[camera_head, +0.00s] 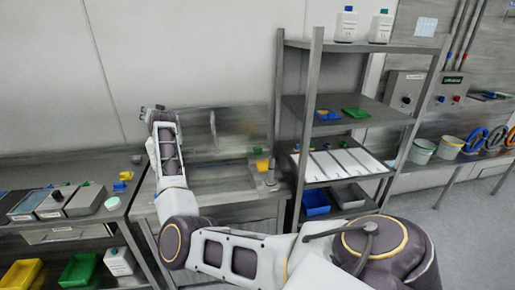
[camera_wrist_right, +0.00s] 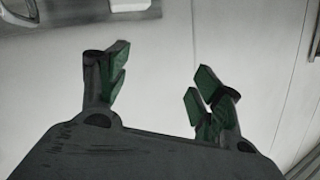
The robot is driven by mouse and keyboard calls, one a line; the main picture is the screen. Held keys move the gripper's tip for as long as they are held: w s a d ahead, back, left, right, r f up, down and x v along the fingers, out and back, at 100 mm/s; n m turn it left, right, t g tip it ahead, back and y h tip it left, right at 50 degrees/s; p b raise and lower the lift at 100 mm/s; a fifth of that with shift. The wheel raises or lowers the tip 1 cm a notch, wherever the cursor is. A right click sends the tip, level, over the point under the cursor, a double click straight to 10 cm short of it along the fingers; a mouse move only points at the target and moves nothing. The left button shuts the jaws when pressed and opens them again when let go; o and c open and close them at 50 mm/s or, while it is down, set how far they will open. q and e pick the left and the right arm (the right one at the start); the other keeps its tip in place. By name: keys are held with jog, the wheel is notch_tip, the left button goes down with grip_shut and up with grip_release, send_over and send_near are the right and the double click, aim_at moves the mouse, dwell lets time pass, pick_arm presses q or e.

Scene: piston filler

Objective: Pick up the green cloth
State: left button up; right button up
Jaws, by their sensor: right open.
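A green cloth (camera_head: 355,112) lies folded on the middle shelf of the metal rack, right of a blue and yellow item (camera_head: 328,115). My right gripper (camera_head: 152,109) is raised over the back of the sink bench, well to the left of the rack and far from the cloth. In the right wrist view the right gripper (camera_wrist_right: 160,88) is open, with green finger pads and nothing between them. The cloth is not seen in that view. My left gripper is not in view.
The metal rack (camera_head: 314,95) has posts at its front corners and bottles on top. A lower shelf holds a white tray (camera_head: 340,161); a blue bin (camera_head: 315,203) sits below. A side bench (camera_head: 60,176) stands left. Buckets and hoses are at right.

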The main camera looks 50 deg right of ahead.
jog(key=s+d+f+m+g, duration=0.4)
jog(key=s+d+f, duration=0.15)
jog(key=s, duration=0.25)
jog(key=s+d+f+m+g, duration=0.3)
jog(key=s+d+f+g, duration=0.15)
jog(key=s+d, duration=0.35)
jog(key=s+a+f+m+g+y, duration=0.2)
jog(key=s+a+m+g, duration=0.1)
jog(key=s, duration=0.5)
jog(key=s+a+f+m+g+y, duration=0.2)
jog(key=s+m, duration=0.4)
jog(key=s, duration=0.3)
jog(key=shift+a+f+m+g+y, duration=0.3)
jog(key=shift+a+f+g, duration=0.45)
jog(key=shift+a, duration=0.1)
jog(key=shift+r, duration=0.1)
